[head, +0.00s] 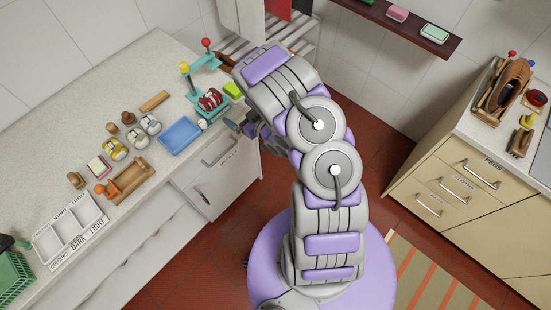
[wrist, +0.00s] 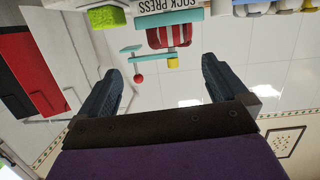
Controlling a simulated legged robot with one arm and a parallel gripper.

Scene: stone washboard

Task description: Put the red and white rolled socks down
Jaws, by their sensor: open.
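The red and white rolled socks (head: 209,99) sit at the teal sock press (head: 196,92) on the left counter. In the wrist view, which looks upside down, the socks (wrist: 168,37) show against the press's teal plate (wrist: 174,16), under the label SOCK PRESS. My gripper (head: 236,124) is at the counter's front edge, just in front of the press. In the wrist view its two dark fingers (wrist: 160,72) are spread with nothing between them. The socks are beyond the fingertips, apart from them. Part of my gripper is hidden by my arm in the head view.
A blue tray (head: 180,135) lies left of the press, and a green block (head: 233,90) to its right. Several rolled socks (head: 115,148) and wooden items lie farther left. A labelled white sorting tray (head: 97,235) and a green basket (head: 14,279) are at lower left.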

